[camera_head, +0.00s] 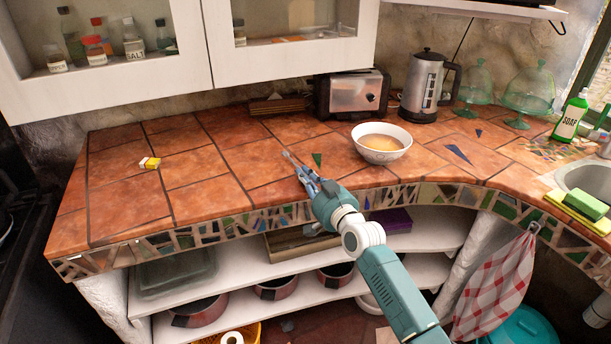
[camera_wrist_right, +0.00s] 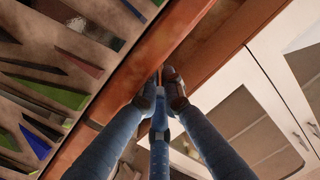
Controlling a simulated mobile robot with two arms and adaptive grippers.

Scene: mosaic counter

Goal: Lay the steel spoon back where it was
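My right gripper (camera_head: 304,173) is low over the front part of the terracotta tile counter, left of the white bowl. A thin steel spoon (camera_head: 288,157) sticks out beyond its fingertips toward the back left. The gripper looks shut on the spoon; much of the spoon is hidden by the fingers. I cannot tell whether the spoon touches the counter. My left gripper is not in view.
The white bowl (camera_head: 382,151) holds something tan. A toaster (camera_head: 350,94) and kettle (camera_head: 424,88) stand at the back. A small yellow-and-white item (camera_head: 150,162) lies on the left. Loose mosaic shards lie near the bowl. The counter's left half is mostly clear.

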